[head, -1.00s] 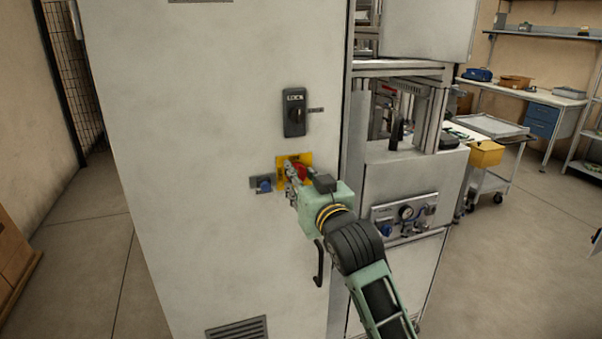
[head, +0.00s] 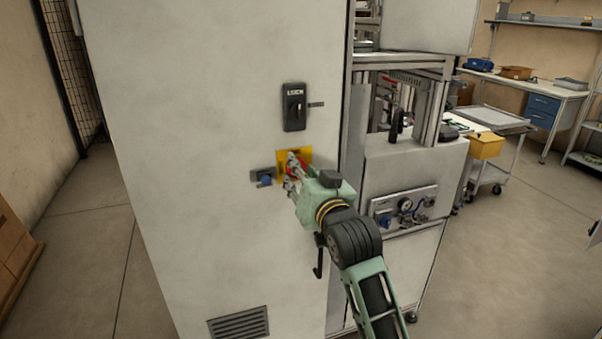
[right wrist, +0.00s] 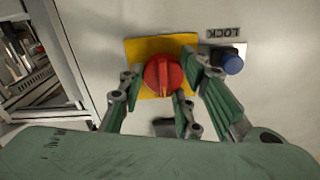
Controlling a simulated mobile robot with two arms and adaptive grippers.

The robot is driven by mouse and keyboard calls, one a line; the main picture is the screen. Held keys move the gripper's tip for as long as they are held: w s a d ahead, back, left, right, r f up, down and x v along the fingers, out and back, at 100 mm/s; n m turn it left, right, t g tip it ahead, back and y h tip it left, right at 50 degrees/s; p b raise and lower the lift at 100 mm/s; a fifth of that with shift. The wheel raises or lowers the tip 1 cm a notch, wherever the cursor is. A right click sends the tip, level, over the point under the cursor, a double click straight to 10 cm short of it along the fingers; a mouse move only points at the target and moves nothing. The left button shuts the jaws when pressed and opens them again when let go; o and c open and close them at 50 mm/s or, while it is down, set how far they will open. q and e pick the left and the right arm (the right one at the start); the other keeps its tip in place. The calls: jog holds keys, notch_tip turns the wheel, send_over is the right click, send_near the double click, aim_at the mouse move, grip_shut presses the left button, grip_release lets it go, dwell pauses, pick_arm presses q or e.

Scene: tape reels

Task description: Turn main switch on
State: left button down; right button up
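The red rotary switch knob (right wrist: 163,76) sits on a yellow plate (right wrist: 133,50) on the grey cabinet front. In the right wrist view its grip ridge runs roughly up and down. The knob also shows in the head view (head: 294,168), partly covered by my fingers. My right gripper (right wrist: 165,78) is open in front of the plate, with a finger on either side of the knob. Gaps show beside the knob; I cannot tell whether a lower finger link touches it. My left gripper is not in view.
A blue button (right wrist: 231,62) beside a LOCK label is close to one finger. In the head view, a black lock handle (head: 294,107) is above the plate and a black door handle (head: 319,257) below. A machine with a gauge panel (head: 405,207) stands to the right.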

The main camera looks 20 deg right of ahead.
jog(key=o, duration=0.3)
jog(key=shift+d+r, duration=0.1)
jog(key=shift+d, duration=0.2)
jog(key=shift+o, duration=0.2)
jog(key=shift+a, duration=0.1)
jog(key=s, duration=1.2)
jog(key=shift+d, duration=0.25)
